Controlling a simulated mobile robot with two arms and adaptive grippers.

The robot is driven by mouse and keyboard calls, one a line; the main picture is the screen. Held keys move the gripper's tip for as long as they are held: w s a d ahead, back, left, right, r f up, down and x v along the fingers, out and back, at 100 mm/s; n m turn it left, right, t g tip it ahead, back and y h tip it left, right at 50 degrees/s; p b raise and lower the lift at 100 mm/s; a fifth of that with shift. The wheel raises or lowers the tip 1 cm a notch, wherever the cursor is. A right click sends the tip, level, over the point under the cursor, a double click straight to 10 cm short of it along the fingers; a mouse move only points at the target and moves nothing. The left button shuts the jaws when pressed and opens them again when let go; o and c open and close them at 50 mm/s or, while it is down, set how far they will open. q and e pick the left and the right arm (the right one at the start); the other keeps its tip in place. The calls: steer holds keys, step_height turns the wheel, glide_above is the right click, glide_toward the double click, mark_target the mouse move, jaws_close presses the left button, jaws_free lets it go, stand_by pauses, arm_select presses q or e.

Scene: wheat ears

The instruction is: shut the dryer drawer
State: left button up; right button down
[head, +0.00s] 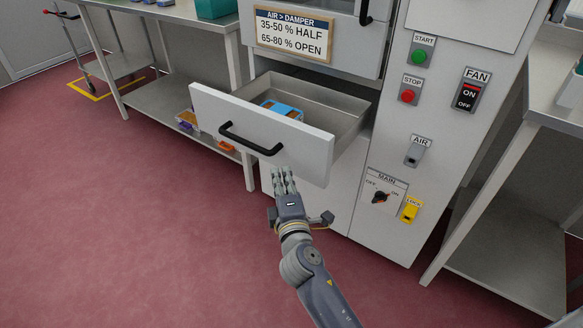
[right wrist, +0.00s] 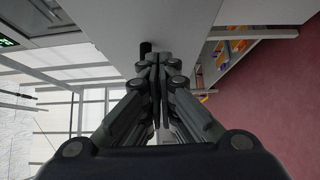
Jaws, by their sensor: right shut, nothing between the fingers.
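The dryer drawer (head: 255,128) is pulled out from the white dryer cabinet in the head view. It has a white front and a black bar handle (head: 250,140), and a blue object (head: 283,110) lies inside. My right gripper (head: 283,175) is shut and empty. In the head view it is just below the handle, near the lower part of the drawer front. In the right wrist view its closed fingers (right wrist: 157,62) point at the white drawer front (right wrist: 150,25), and the dark handle end (right wrist: 145,47) shows beside them. I cannot tell whether they touch. My left gripper is out of view.
The control panel right of the drawer has a fan switch (head: 467,92), green start button (head: 419,56), red stop button (head: 408,96) and main knob (head: 380,197). Metal tables stand left (head: 170,85) and right (head: 510,240). Red floor (head: 120,220) is clear at the left.

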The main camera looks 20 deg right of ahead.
mark_target(288, 154)
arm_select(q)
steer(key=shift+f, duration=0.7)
arm_select(e)
steer(key=shift+w+d, duration=0.55)
steer(key=shift+d, duration=0.25)
steer(key=shift+w+d, duration=0.55)
steer(key=shift+d, duration=0.2)
